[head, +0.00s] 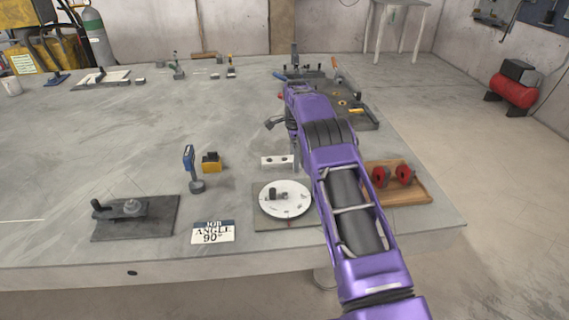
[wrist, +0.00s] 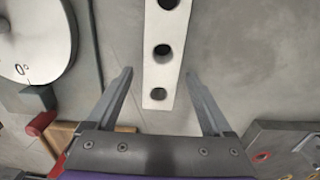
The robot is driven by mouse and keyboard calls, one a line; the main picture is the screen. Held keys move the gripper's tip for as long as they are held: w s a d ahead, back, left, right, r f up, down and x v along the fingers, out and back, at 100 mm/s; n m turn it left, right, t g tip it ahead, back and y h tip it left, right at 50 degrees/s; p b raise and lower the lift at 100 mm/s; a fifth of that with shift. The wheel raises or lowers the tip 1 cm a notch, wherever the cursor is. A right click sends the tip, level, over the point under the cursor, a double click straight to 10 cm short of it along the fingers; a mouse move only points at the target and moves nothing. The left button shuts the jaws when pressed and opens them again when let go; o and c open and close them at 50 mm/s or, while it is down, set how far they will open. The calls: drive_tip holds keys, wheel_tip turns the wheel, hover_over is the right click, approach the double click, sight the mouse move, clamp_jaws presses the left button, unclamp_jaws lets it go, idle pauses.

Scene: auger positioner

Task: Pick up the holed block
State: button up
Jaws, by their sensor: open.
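The holed block (head: 276,161) is a pale flat bar with round holes, lying on the grey table just behind the round dial. In the wrist view the holed block (wrist: 162,60) runs from the top edge down toward the jaws, with several dark holes in a row. My gripper (wrist: 158,73) is open, one finger on each side of the block's near end. The fingers stand apart from the block, with gaps on both sides. In the head view my gripper (head: 290,150) is partly hidden by my arm, near the right end of the block. How high the fingertips are above the table I cannot tell.
A white dial (head: 287,203) on a square plate stands in front of the block. A wooden tray (head: 410,196) with red parts is at right. A blue tool (head: 190,170) and a yellow block (head: 211,163) stand at left. A "JOB ANGLE 90°" card (head: 213,237) lies in front.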

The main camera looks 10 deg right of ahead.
clamp_jaws()
idle(1.2)
drive_tip(key=shift+w+r, duration=0.1)
drive_tip(key=shift+r, duration=0.05)
